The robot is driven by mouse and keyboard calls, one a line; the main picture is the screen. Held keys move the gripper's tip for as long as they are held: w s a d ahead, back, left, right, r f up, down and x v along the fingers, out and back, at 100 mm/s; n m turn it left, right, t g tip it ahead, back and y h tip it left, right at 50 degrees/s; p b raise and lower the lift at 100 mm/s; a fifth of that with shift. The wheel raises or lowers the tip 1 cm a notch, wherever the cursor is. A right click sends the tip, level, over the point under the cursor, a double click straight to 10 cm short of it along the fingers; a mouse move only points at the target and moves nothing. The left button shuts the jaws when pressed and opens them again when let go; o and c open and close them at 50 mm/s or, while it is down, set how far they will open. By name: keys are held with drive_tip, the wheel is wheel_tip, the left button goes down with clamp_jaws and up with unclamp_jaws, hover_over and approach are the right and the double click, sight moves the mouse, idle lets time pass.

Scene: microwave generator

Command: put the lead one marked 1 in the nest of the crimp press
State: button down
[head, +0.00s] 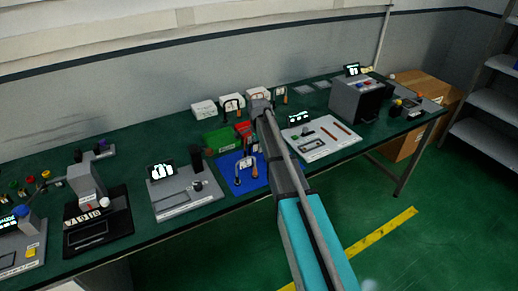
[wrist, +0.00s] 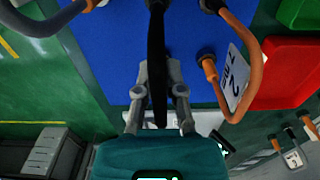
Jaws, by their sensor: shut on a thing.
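My gripper (wrist: 157,80) shows in the wrist view with its two fingers shut on a dark, narrow lead (wrist: 157,45) above the blue mat (wrist: 110,50). The held lead is seen nearly edge-on, and I cannot read any mark on it. A copper-coloured lead with a white tag reading 2 (wrist: 235,75) lies to the right of the fingers, apart from them. In the head view my arm hides the gripper's fingertips. A grey press-like machine on a black base (head: 88,185) stands at the left; I cannot tell whether it is the crimp press, and no nest is clear.
A red bin (wrist: 290,75) is beside the mat, and a green bin (head: 218,140) is behind it. A grey station with a display (head: 185,198) stands left of the mat. A white board (head: 325,143) lies to the right. White boxes (head: 203,107) stand behind.

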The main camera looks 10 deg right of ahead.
drive_tip(key=shift+f, duration=0.1)
drive_tip(key=c, duration=1.2)
unclamp_jaws()
drive_tip(key=o, duration=0.5)
drive_tip(key=shift+c, duration=0.2)
wheel_tip(320, 180, up, 12)
drive_tip(key=p, duration=1.2)
drive_tip(key=shift+s, duration=0.15)
